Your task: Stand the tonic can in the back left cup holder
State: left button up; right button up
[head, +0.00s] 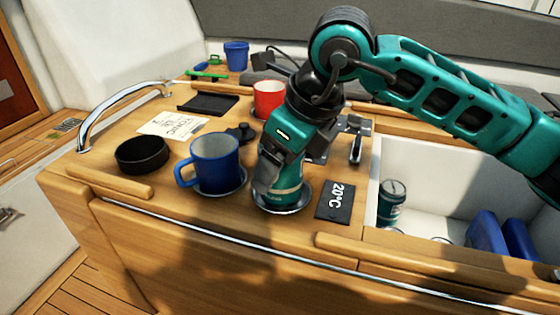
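A teal can with a pale band (288,186) stands upright in a round metal-rimmed holder (283,208) near the counter's front edge. Its label is not readable, and the gripper hides its top. My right gripper (290,163) reaches down over it, one finger across its left front and the other behind its right side. I cannot tell whether the fingers press on it. Another dark teal can (391,204) stands in the white cool box. A card with handwriting (173,126) lies at left. Any holder behind the gripper is hidden. My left gripper is not in view.
A blue mug (215,160) sits in the holder left of the can. A red cup (268,97) stands behind. A black round dish (142,153), a black tray (208,104) and a 20°C display (336,202) are nearby. The cool box (420,165) is open at right.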

jog(key=shift+f+b, duration=0.35)
jog(key=shift+b, duration=0.05)
jog(key=o, duration=0.9)
jog(key=shift+c, duration=0.2)
jog(key=o, duration=0.5)
jog(key=shift+c, duration=0.2)
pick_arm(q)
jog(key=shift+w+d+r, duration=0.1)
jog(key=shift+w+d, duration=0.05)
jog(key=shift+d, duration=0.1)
